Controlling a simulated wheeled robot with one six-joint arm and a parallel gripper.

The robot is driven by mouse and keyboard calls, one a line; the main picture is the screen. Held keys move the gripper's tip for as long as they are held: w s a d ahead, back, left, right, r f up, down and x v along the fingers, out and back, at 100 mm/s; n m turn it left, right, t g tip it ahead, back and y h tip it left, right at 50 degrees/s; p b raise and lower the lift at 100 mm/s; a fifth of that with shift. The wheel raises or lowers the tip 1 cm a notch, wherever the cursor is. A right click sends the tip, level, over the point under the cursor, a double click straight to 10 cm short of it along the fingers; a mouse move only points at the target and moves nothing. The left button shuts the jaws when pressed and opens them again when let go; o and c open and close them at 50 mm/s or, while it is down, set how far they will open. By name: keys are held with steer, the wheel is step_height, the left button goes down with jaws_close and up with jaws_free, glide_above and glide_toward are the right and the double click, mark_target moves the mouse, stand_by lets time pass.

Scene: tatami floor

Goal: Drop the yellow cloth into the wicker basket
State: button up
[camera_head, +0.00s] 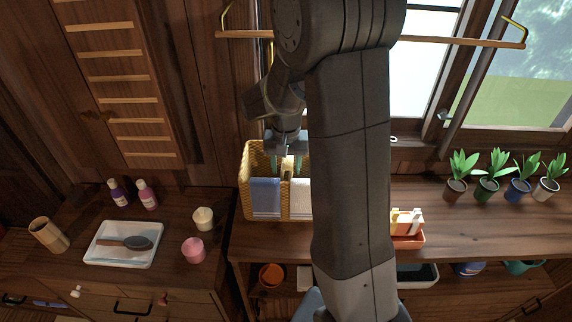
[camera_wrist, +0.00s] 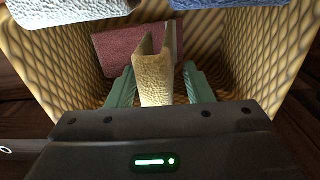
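The wicker basket (camera_head: 247,187) stands on the wooden counter under the window; its woven walls (camera_wrist: 72,79) fill the wrist view. My gripper (camera_head: 289,158) points down into the basket's back part. In the wrist view, my gripper's green fingers (camera_wrist: 160,82) stand apart on either side of the yellow cloth (camera_wrist: 153,80). A dark gap shows between the cloth and the right finger; the left finger is close to the cloth or touching it. The cloth is upright, folded, and inside the basket walls. Its lower end is hidden by my gripper's body.
A dark red cloth (camera_wrist: 113,50) lies behind in the basket. Blue (camera_head: 265,196) and white (camera_head: 299,198) cloths fill its front. A white tray (camera_head: 122,244) with a brush is on the left cabinet.

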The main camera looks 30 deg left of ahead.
steer(key=shift+r+p, duration=0.45)
steer(key=shift+r, duration=0.1)
step_height(320, 180, up, 8)
steer(key=shift+f, duration=0.2)
step_height(320, 180, down, 9)
steer(key=shift+f+b, duration=0.1)
steer(key=shift+b, duration=0.45)
steer(key=shift+r+p, duration=0.5)
steer(key=shift+r, duration=0.6)
